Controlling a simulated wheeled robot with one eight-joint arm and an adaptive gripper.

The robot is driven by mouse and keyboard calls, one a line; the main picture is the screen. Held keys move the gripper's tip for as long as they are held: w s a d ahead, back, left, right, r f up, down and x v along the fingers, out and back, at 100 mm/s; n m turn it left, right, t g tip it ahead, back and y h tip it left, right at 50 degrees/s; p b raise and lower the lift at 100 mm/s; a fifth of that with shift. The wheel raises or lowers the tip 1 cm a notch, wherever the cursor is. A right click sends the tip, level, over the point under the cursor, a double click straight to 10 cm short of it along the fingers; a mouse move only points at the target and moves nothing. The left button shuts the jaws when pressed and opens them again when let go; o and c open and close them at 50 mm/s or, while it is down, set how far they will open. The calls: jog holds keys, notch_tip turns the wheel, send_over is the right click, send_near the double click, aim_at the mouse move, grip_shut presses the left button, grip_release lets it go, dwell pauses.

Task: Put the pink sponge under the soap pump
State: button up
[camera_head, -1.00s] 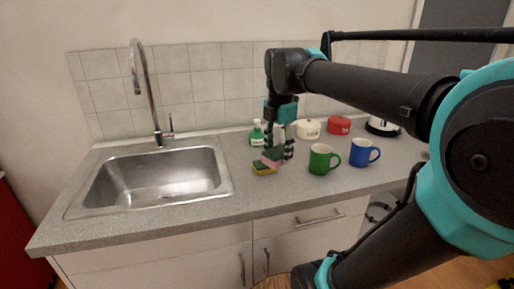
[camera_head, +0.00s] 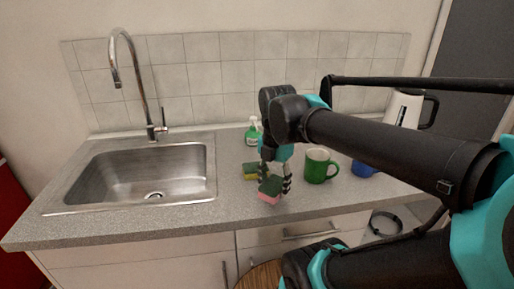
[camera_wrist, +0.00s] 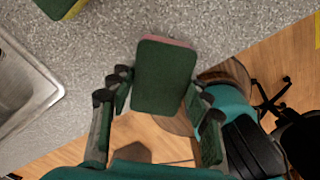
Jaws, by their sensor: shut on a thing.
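The pink sponge (camera_head: 268,197) has a dark green scouring side, which faces up in the head view. In the wrist view the green side of the pink sponge (camera_wrist: 163,76) fills the gap between the fingers, with a thin pink edge. My gripper (camera_head: 276,182) is shut on it near the counter's front edge; I cannot tell whether it touches the counter. The soap pump (camera_head: 252,134) is a green bottle with a white label, standing at the back near the tiled wall, behind my gripper.
A yellow and green sponge (camera_head: 250,172) lies on the counter (camera_head: 215,215) between the pump and my gripper. A green mug (camera_head: 320,166) stands close right. A blue mug (camera_head: 363,168) is partly hidden by my arm. The sink (camera_head: 135,177) is at left.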

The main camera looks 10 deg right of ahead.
jog(key=w, duration=2.7)
jog(key=shift+w+f, duration=0.25)
jog(key=shift+f, duration=1.55)
jog(key=shift+f, duration=0.15)
jog(key=o, duration=0.7)
notch_tip(320, 180, up, 12)
jog(key=shift+r, duration=0.2)
